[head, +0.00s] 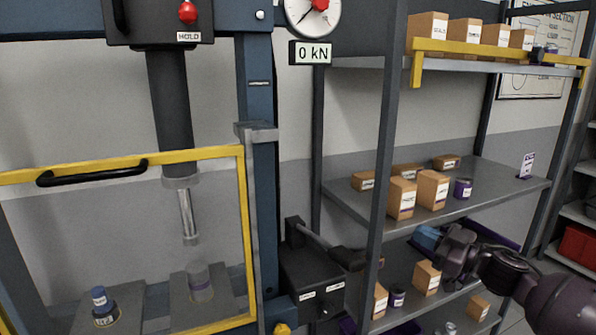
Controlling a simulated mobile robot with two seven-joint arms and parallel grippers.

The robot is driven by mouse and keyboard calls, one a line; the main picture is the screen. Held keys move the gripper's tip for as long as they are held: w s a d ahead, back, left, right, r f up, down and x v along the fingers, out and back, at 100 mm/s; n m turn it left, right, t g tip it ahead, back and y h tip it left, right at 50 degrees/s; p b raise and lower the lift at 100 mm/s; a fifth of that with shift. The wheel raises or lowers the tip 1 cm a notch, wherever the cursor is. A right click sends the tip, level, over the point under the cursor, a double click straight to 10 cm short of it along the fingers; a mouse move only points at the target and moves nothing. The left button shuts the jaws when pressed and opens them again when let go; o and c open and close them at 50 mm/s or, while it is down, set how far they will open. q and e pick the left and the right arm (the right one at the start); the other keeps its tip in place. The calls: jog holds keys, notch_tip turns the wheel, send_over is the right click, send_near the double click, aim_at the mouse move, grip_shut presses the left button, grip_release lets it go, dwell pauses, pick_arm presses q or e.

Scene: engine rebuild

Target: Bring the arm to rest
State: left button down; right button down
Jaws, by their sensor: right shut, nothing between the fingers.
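My right arm (505,277), dark purple, comes in from the lower right. My right gripper (447,252) is in front of the shelving, between the middle and lower shelves in the picture. It is shut, with nothing seen held in it. A small blue patch shows at its left end, and I cannot tell what that is. The gripper hides part of the lower shelf. My left gripper is not in view.
A blue press with a yellow-framed guard (247,220) fills the left; its gauge display (310,52) reads 0 kN. A lever (325,242) stands beside it. The shelf unit (384,130) holds several cartons (432,189). A red bin (577,245) is far right.

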jog(key=s+d+f+m+t+h, duration=0.25)
jog(key=s+d+f+h, duration=0.4)
jog(key=f, duration=0.55)
jog(key=s+d+f+g+h, duration=0.25)
jog(key=s+d+f, duration=0.25)
jog(key=s, duration=0.5)
jog(key=s+d+f+g+h, duration=0.1)
jog(key=s+d+f+h, duration=0.2)
jog(key=s+d+f, duration=0.45)
jog(key=s+d+f+g+h, duration=0.2)
jog(key=s+f+h, duration=0.15)
jog(key=s, duration=0.75)
jog(key=a+f+m+t, duration=0.1)
jog(key=a+f+m, duration=0.2)
jog(key=a, duration=0.7)
jog(key=w+a+f+m+y+b, duration=0.1)
jog(key=a+f+m, duration=0.2)
jog(key=a+m, duration=0.3)
jog(key=a, duration=0.4)
jog(key=shift+w+a+f+t, duration=0.25)
jog(key=shift+a+t, duration=0.15)
jog(key=shift+m, duration=0.25)
jog(key=c, duration=1.8)
grip_release()
